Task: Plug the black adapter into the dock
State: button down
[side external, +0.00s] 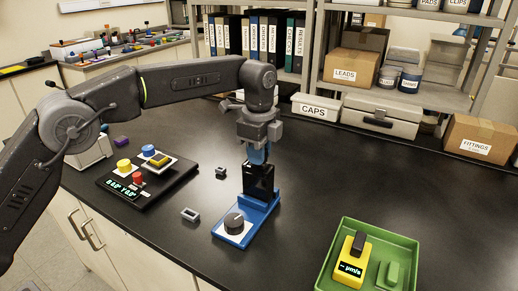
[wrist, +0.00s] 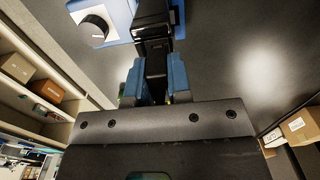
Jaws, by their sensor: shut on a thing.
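My gripper (side external: 257,156) points down over the blue dock (side external: 262,212), which has a white plate with a black dial (side external: 234,221). Its blue fingers are shut on the black adapter, which shows between them in the wrist view (wrist: 156,66). In the side view, a black upright body (side external: 259,178) stands below the fingers at the back end of the dock. Adapter and dock parts are both dark there, so their boundary is unclear. I cannot tell whether the adapter is seated or only touching. The dock's dial also shows in the wrist view (wrist: 95,27).
A black control box (side external: 148,178) with coloured knobs lies to the left. A small dark piece (side external: 221,172) and a grey hollow piece (side external: 190,214) lie near the dock. A green tray (side external: 330,262) with a yellow meter (side external: 352,262) stands front right. Binders and boxes line the back.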

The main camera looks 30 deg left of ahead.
jog(key=shift+f, duration=0.45)
jog(key=c, duration=1)
grip_release()
jog(key=shift+c, duration=0.3)
jog(key=shift+r, duration=3.55)
jog(key=shift+f, duration=0.15)
